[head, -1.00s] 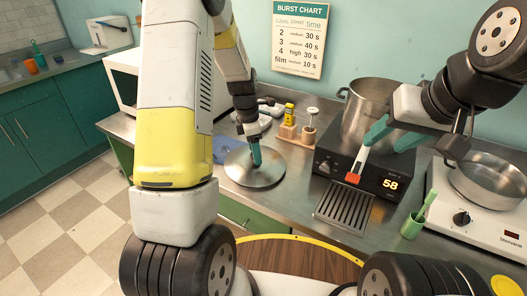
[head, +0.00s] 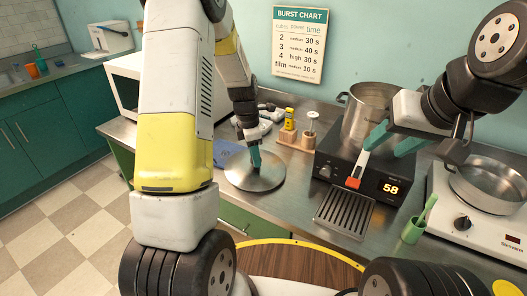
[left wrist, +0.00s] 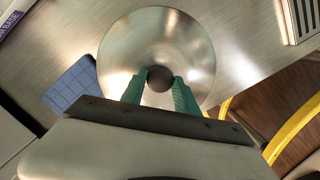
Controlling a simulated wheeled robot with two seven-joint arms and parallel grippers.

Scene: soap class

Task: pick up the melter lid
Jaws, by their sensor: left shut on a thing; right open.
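The melter lid (head: 262,178) is a round steel disc on the counter, left of the black heater unit. In the left wrist view the lid (left wrist: 180,38) shows its dark round knob (left wrist: 159,79) between the two green fingers. My left gripper (head: 254,157) is shut on the knob, with its fingers pointing down; it also shows in the left wrist view (left wrist: 160,88). The lid looks flat on the counter. My right gripper (head: 390,139) is open, in front of the steel pot (head: 366,112); a white stick with a red end shows beside its fingers.
The black unit (head: 362,180) under the pot reads 58, with a slotted grille (head: 344,212) before it. A white hotplate with a pan (head: 487,181) and a green cup (head: 412,229) stand right.

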